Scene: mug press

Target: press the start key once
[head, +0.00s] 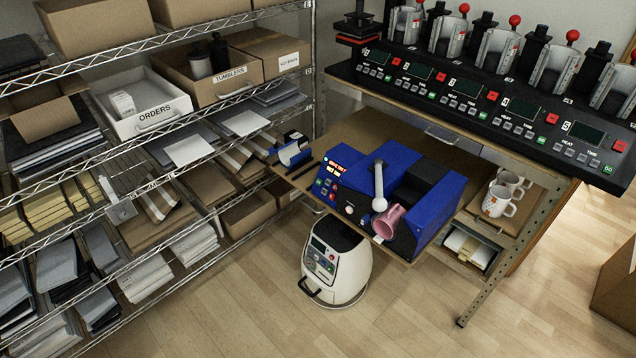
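A blue mug press (405,158) stands on the brown lower shelf of the bench. Its front panel has red lit displays (340,161) and small coloured keys (326,186); the labels are too small to read, so I cannot tell which is the start key. A white lever (379,185) with a round knob runs along its top. A pink mug (389,222) lies tilted at the press's front right; whether it is clamped is unclear. Neither of my grippers is in view.
A black multi-station press bank (470,85) with green GO keys sits above. A white appliance (335,262) with a control panel stands on the floor below. White mugs (497,201) stand at right. Wire shelving (150,45) fills the left. The front floor is clear.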

